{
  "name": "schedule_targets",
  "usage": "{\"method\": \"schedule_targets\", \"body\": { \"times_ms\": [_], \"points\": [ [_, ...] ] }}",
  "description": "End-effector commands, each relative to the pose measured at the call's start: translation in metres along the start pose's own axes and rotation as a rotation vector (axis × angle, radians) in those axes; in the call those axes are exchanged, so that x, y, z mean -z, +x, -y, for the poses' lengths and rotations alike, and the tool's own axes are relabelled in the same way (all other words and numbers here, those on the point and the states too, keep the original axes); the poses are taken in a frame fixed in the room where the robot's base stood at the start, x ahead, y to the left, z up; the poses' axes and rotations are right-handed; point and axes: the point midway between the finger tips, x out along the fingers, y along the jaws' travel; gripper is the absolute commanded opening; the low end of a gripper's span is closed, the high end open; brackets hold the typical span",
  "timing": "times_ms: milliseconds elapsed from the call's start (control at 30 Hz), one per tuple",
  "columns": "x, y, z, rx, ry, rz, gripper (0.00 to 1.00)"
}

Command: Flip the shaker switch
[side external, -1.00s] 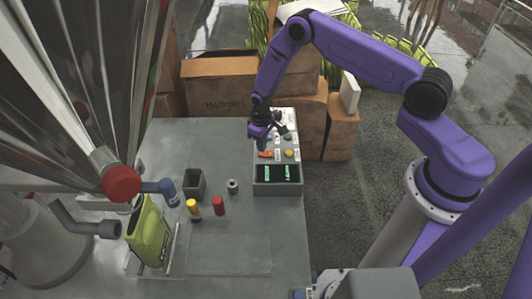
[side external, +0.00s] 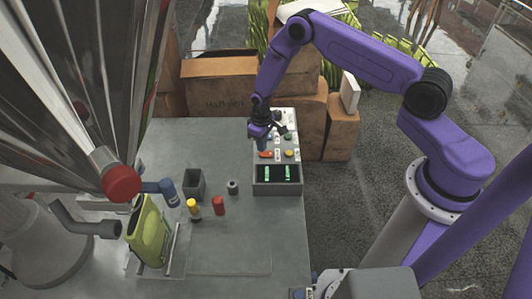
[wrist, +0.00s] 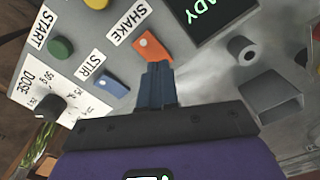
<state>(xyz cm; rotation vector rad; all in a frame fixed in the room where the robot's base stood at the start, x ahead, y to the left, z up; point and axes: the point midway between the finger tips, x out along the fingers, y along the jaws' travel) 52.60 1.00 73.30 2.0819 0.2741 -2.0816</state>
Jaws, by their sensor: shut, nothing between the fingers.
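The shaker switch is an orange-red rocker (wrist: 152,47) beside the SHAKE label (wrist: 129,24) on the grey control panel. It also shows in the side external view as an orange spot (side external: 265,154). My gripper (wrist: 157,68) is shut and empty. In the wrist view its fingertips are right at the lower edge of the orange switch and appear to overlap it slightly; I cannot tell whether they touch. In the side external view my gripper (side external: 262,148) points down over the panel, just above the switch.
A blue STIR switch (wrist: 114,84), green START button (wrist: 60,48), yellow button (wrist: 96,4) and DOSE dial (wrist: 48,108) are close by on the panel. A lit screen (side external: 278,173) is in front. A grey bin (side external: 194,184) and coloured bottles stand left. Boxes stand behind.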

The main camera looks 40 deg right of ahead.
Motion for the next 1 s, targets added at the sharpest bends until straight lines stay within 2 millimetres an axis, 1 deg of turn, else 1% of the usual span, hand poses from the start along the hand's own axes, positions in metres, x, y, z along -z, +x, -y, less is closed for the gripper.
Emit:
{"method": "schedule_targets", "body": {
  "times_ms": [333,1000],
  "points": [
    [0.0000,0.0004,0.0000,0.000,0.000,0.000,0.00],
    [0.0005,0.0088,0.0001,0.000,-0.001,0.000,0.00]
  ]
}}
